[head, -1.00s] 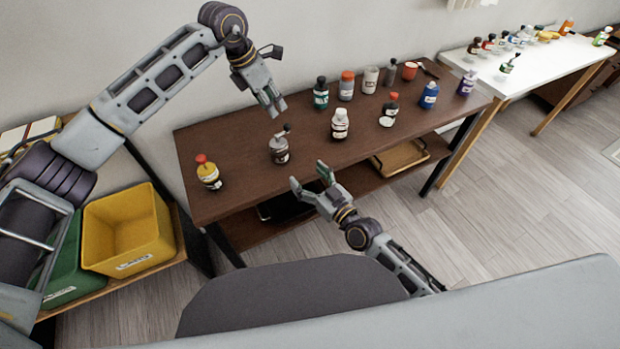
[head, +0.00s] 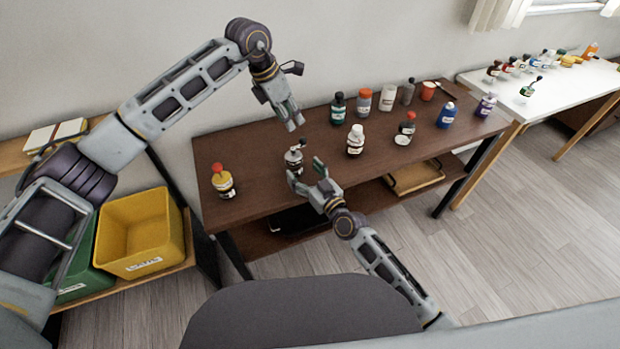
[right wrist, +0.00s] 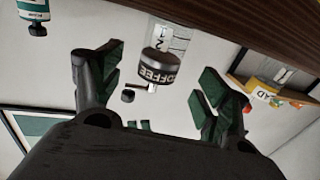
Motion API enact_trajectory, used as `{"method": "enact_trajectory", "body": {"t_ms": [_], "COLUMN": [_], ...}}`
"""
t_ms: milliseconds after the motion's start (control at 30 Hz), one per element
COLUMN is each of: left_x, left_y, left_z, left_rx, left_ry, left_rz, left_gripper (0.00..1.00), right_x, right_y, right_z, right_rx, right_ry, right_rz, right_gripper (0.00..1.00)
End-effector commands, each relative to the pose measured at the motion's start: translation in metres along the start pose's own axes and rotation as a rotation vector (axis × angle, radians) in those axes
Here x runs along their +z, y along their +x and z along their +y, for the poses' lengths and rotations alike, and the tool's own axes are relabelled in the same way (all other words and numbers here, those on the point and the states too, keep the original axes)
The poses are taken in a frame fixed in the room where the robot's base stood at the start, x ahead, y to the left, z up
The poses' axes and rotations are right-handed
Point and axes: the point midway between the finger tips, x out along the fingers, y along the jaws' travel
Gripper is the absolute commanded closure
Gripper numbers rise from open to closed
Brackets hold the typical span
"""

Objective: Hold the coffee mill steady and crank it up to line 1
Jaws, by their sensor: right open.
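The coffee mill (head: 294,160) stands at the front left of the brown table, its crank on top. The right wrist view shows it upside down: a dark COFFEE band (right wrist: 160,73), a clear part with number marks (right wrist: 166,40), and the crank knob (right wrist: 128,96). My right gripper (head: 306,172) is open at the table's front edge, in front of the mill. In the wrist view the mill appears between its spread fingers, with no visible contact. My left gripper (head: 295,124) hangs above and behind the mill, clear of it; its finger gap is unclear.
A yellow bottle with a red cap (head: 222,181) stands left of the mill. A white bottle (head: 355,141) and several other containers stand to the right on the brown table (head: 260,152). A yellow bin (head: 140,232) is at the left. A white table (head: 560,85) stands far right.

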Motion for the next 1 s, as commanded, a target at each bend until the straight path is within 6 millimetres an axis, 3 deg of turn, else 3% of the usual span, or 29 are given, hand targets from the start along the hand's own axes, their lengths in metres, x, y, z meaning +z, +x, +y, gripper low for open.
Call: {"method": "enact_trajectory", "body": {"t_ms": [400,867,1000], "left_x": [0.000,0.000,0.000], "left_y": [0.000,0.000,0.000], "left_z": [0.000,0.000,0.000], "left_rx": [0.000,0.000,0.000], "left_ry": [0.000,0.000,0.000], "left_rz": [0.000,0.000,0.000], "left_gripper": [0.64,0.64,0.64], "right_x": [0.000,0.000,0.000], "right_y": [0.035,0.042,0.041], "right_z": [0.000,0.000,0.000], "right_rx": [0.000,0.000,0.000], "right_ry": [0.001,0.000,0.000], "right_rz": [0.000,0.000,0.000], "right_gripper": [0.24,0.24,0.38]}}
